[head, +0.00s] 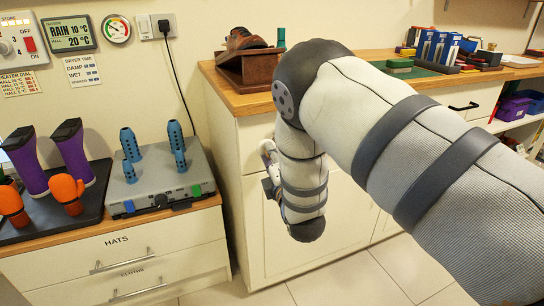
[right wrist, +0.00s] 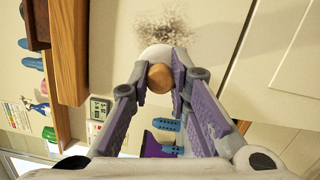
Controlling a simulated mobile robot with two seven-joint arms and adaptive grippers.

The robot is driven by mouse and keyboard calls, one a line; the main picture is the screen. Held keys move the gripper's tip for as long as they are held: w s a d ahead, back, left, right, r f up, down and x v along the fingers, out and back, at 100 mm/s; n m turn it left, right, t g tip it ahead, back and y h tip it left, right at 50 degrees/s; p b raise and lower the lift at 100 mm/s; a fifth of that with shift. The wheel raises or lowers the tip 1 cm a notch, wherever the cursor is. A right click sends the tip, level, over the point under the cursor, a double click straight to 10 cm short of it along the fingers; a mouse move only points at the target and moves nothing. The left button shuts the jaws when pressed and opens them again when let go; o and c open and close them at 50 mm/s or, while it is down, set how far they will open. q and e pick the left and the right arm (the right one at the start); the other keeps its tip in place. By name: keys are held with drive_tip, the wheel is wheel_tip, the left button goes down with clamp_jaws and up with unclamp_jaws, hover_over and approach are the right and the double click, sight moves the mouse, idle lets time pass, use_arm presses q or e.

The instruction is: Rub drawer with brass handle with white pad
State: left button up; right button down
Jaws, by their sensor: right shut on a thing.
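My right gripper (right wrist: 160,85) is shut on the white pad (right wrist: 156,54), gripping its round wooden knob. The pad is close to a cream furniture front with a dark speckled smudge (right wrist: 162,26) just beyond it; I cannot tell whether they touch. In the head view, the right gripper (head: 268,165) is mostly hidden behind my right arm, at the left part of the cream cabinet (head: 255,215). A cream drawer front (head: 256,135) shows at the cabinet's top left, partly covered by the arm. No brass handle is visible. My left gripper is not in view.
A wooden shoe-care box (head: 248,65) stands on the countertop above. At the left, a low drawer unit (head: 110,250) labelled HATS carries a grey boot dryer (head: 160,180) and boots on a dark tray. Another drawer has a black handle (head: 464,106). The tiled floor is clear.

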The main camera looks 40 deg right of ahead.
drive_tip(key=shift+x, duration=0.8)
